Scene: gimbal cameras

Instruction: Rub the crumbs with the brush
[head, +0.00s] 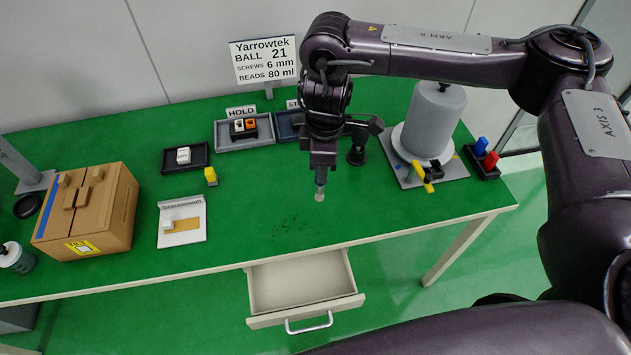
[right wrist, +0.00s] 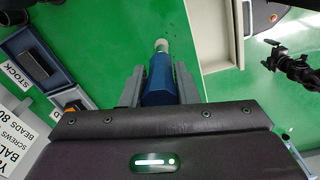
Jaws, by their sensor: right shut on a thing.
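Dark crumbs (head: 295,227) lie scattered on the green tabletop (head: 345,215) near its front edge, above the open drawer. My right gripper (head: 320,172) points down over the table and is shut on the brush (head: 320,189). The brush has a blue handle, which shows between the fingers in the right wrist view (right wrist: 156,85), and a pale tip pointing away from the gripper. In the head view the tip is up and to the right of the crumbs, apart from them. A few crumbs also show beyond the tip in the right wrist view. My left gripper is not in view.
An open, empty drawer (head: 300,283) juts from the table front. A cardboard box (head: 110,215) stands at left, with a white board (head: 183,238) beside it. Trays (head: 260,140) stand at the back. A grey cylinder on a base (head: 432,125) stands at right. Table around the crumbs is clear.

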